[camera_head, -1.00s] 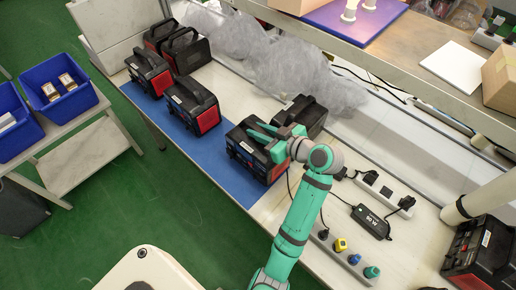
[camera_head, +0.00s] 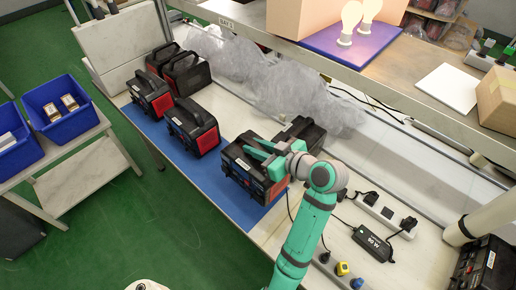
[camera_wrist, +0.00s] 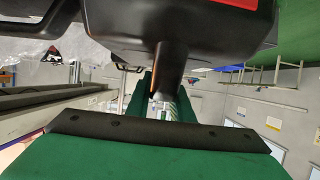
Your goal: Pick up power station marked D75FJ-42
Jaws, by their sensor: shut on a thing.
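A black and red power station (camera_head: 238,174) with a top handle is at the right part of the blue mat (camera_head: 213,186) on the workbench. My gripper (camera_head: 262,153) is at its top, with the green fingers closed on the handle. In the wrist view, the dark handle (camera_wrist: 170,68) runs between the green fingers (camera_wrist: 160,95), and the black body (camera_wrist: 210,25) with a red patch fills the top. I cannot tell whether the station touches the mat. Its marking is too small to read, so I cannot tell if it says D75FJ-42.
Another station (camera_head: 301,132) stands close behind the held one. More stations stand to the left, including one on the mat (camera_head: 192,124). A power strip (camera_head: 386,214), a black adapter (camera_head: 372,243) and cables lie to the right. A shelf (camera_head: 400,85) overhangs the back.

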